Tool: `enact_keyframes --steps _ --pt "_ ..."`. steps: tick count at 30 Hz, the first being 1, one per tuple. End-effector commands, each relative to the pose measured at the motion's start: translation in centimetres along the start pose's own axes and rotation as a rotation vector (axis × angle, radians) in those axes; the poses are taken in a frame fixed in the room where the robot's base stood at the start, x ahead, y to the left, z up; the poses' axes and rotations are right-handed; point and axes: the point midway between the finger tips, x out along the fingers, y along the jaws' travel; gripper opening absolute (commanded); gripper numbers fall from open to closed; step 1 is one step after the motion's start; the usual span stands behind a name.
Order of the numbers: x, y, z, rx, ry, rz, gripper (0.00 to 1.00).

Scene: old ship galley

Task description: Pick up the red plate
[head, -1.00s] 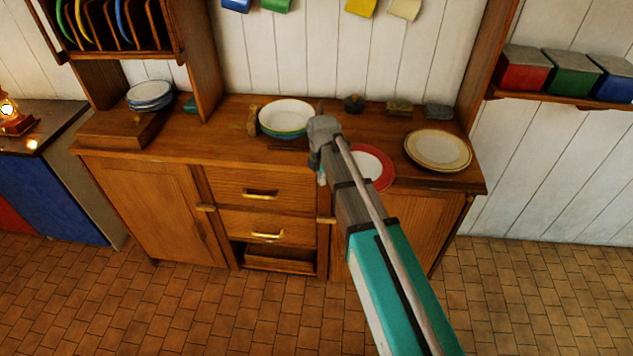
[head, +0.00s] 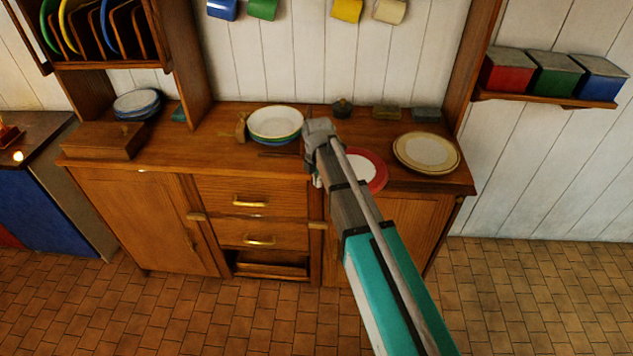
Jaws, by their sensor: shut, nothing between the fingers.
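The red plate (head: 378,171) has a red rim and a white middle. It lies flat on the wooden counter (head: 225,154), right of the middle and near the front edge. My arm crosses in front of it and hides its left part. My gripper (head: 317,178) is at the arm's end, just left of the plate in the picture. It is shut and empty, and its fingers are mostly hidden behind the wrist. I cannot tell its height above the counter.
A cream plate (head: 426,153) lies right of the red one. Stacked bowls (head: 275,123) stand left of my wrist. A small dark pot (head: 342,107) and two small blocks (head: 386,113) sit behind. A wooden box (head: 103,141) is at the left.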

Motion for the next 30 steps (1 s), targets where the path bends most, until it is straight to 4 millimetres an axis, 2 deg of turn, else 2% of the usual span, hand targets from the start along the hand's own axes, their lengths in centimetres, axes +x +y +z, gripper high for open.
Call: enact_keyframes --steps 8,15,30 --pt "0.0 0.1 -0.9 0.001 0.000 0.000 0.00" --pt "0.0 0.4 -3.3 0.003 0.000 0.000 0.00" --pt "-4.7 0.5 -3.1 0.006 0.000 0.000 0.00"
